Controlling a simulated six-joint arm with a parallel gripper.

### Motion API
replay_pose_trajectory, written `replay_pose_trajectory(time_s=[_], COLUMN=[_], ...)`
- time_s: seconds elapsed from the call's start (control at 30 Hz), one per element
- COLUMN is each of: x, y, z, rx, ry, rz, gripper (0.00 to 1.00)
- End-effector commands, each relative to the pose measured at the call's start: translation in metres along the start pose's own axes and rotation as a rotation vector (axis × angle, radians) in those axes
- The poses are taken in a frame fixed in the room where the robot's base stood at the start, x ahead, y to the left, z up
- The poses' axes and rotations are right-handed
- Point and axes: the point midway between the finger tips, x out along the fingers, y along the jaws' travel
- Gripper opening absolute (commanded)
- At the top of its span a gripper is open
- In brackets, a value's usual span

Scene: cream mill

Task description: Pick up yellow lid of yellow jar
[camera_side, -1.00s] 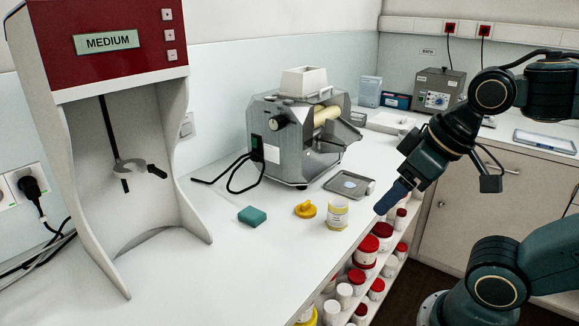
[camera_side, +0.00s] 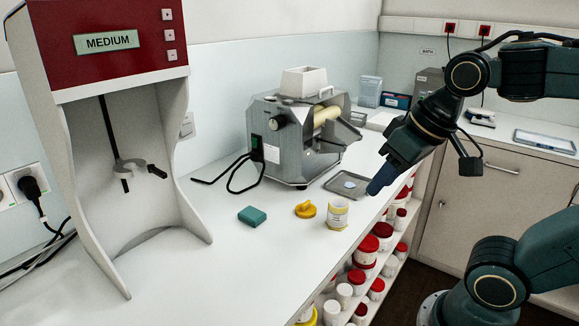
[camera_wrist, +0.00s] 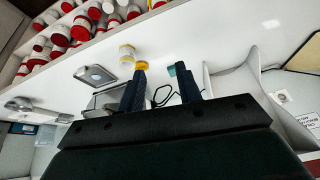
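The yellow lid (camera_side: 306,209) lies on the white bench, just left of the jar, with its raised knob showing. The jar (camera_side: 338,214) stands upright and uncovered, white with a yellow label. In the wrist view the lid (camera_wrist: 142,66) shows beside the left finger's tip, and the jar (camera_wrist: 127,52) is just beyond it. My gripper (camera_side: 372,191) is above the bench's front edge, right of the jar and apart from it. In the wrist view my gripper (camera_wrist: 161,77) has its two fingers spread apart with nothing between them.
A teal block (camera_side: 252,216) lies left of the lid. A grey tray (camera_side: 364,190) with a pale piece sits behind the jar, before the steel mill (camera_side: 290,140). A red-topped mixer stand (camera_side: 110,40) is at left. Shelves of red-lidded jars (camera_side: 368,244) are below the bench edge.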

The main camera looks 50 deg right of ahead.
Motion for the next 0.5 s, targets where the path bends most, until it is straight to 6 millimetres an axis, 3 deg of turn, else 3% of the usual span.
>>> replay_pose_trajectory(time_s=[0.5], x=[0.029], y=[0.018], z=[-0.094], rx=[0.506], ry=[-0.146], rz=[0.087], gripper=[0.35])
